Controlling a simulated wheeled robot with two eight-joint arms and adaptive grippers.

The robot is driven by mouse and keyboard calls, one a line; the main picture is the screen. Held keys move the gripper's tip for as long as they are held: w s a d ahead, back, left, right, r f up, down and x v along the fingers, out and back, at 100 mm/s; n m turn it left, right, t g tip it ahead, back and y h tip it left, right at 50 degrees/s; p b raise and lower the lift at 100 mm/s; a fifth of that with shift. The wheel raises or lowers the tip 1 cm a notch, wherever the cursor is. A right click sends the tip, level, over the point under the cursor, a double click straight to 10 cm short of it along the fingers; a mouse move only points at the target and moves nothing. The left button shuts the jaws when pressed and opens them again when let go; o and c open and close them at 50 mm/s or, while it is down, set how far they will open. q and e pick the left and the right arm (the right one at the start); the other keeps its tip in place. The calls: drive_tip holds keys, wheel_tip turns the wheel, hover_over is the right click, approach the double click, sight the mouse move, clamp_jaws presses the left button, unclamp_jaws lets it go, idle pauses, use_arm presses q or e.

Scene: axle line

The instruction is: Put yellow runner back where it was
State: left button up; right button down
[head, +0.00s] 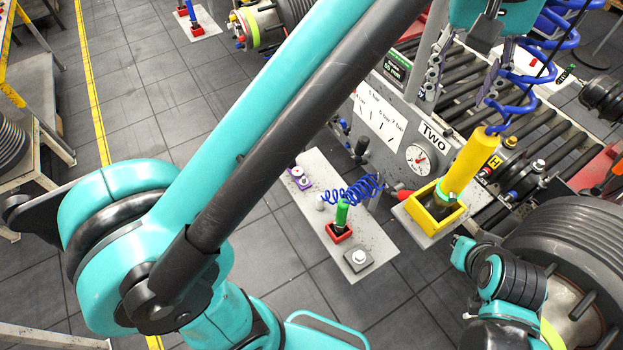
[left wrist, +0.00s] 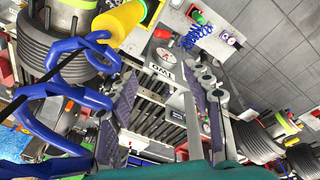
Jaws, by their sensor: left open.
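The yellow runner (head: 472,162) is a thick yellow cylinder with a green band near its lower end. It stands with that end in the yellow-rimmed holder (head: 459,213), and a blue coiled hose rises from its top. It also shows at the top left of the left wrist view (left wrist: 118,26). My left gripper (head: 463,88) is open and empty above the roller conveyor, up and back from the runner and apart from it. Its two fingers also show in the left wrist view (left wrist: 166,108), with rollers behind them.
A grey plate (head: 358,235) beside the holder bears a green runner (head: 342,212) in a red holder, with its own blue coil. A dial panel marked Two (head: 432,137) stands behind. The blue coil (head: 532,77) hangs close to my left gripper. A large ribbed drum (head: 572,235) is at right.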

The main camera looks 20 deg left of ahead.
use_arm(q)
drive_tip(key=s+a+f+t, duration=0.2)
drive_tip(key=a+f, duration=0.5)
drive_tip(key=f, duration=0.3)
drive_tip(key=s+a+f+m+t, duration=0.1)
drive_tip(key=a+f, duration=0.6)
drive_tip(key=f, duration=0.4)
drive_tip(key=s+a+f+t, duration=0.2)
drive_tip(key=a+f, duration=0.6)
drive_tip(key=f, duration=0.2)
drive_tip(key=shift+s+f+t+y, duration=0.3)
drive_tip(key=shift+s+f+y, duration=0.05)
drive_tip(key=shift+f+y, duration=0.05)
wheel_tip(320, 180, down, 32)
drive_tip(key=b, duration=3.1)
drive_tip(key=shift+r+b, duration=0.2)
drive_tip(key=shift+b, duration=0.15)
